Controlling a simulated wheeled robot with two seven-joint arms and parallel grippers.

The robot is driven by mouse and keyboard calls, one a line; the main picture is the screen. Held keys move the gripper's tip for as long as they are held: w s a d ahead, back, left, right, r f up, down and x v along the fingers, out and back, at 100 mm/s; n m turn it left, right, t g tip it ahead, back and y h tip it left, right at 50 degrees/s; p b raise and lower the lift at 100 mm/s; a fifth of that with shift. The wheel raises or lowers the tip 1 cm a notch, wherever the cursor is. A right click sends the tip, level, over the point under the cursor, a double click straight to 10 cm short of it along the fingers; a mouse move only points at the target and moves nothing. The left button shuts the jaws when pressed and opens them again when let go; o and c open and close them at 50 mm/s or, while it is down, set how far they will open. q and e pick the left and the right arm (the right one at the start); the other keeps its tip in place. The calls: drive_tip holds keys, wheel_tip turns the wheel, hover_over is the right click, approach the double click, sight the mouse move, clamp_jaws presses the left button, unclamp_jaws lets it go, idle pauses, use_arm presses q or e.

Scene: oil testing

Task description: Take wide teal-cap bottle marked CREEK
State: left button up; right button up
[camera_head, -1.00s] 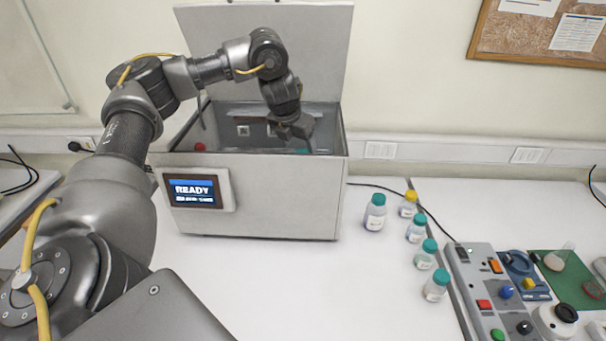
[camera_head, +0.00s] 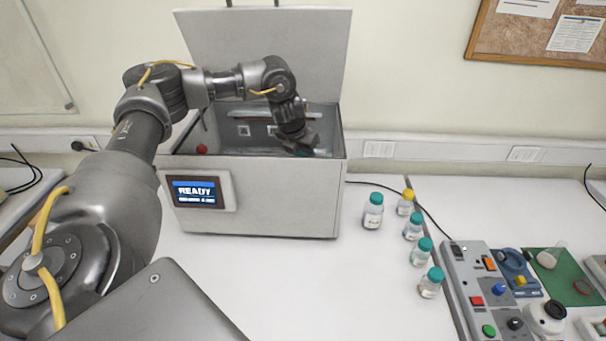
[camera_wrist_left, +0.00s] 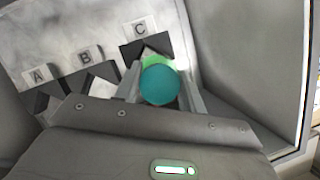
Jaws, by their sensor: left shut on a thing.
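My left gripper (camera_head: 302,146) reaches down into the open grey box (camera_head: 262,200). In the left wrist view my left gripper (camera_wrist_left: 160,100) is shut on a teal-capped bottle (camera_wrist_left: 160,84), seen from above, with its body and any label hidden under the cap. The bottle is in front of the dark slot marked C (camera_wrist_left: 140,30). Outside the box, to its right, a wider teal-cap bottle (camera_head: 373,212) stands upright on the table, and its label is too small to read. My right gripper is not in view.
Slots marked A (camera_wrist_left: 38,75) and B (camera_wrist_left: 86,56) lie beside C. The box's lid (camera_head: 265,50) stands open and its screen (camera_head: 195,191) reads READY. Several smaller bottles stand to the right, one yellow-capped (camera_head: 405,202), near a control panel (camera_head: 483,290).

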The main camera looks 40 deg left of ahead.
use_arm(q)
drive_tip(key=shift+s, duration=0.1)
clamp_jaws()
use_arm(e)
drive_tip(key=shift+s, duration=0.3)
use_arm(q)
drive_tip(key=shift+r, duration=0.1)
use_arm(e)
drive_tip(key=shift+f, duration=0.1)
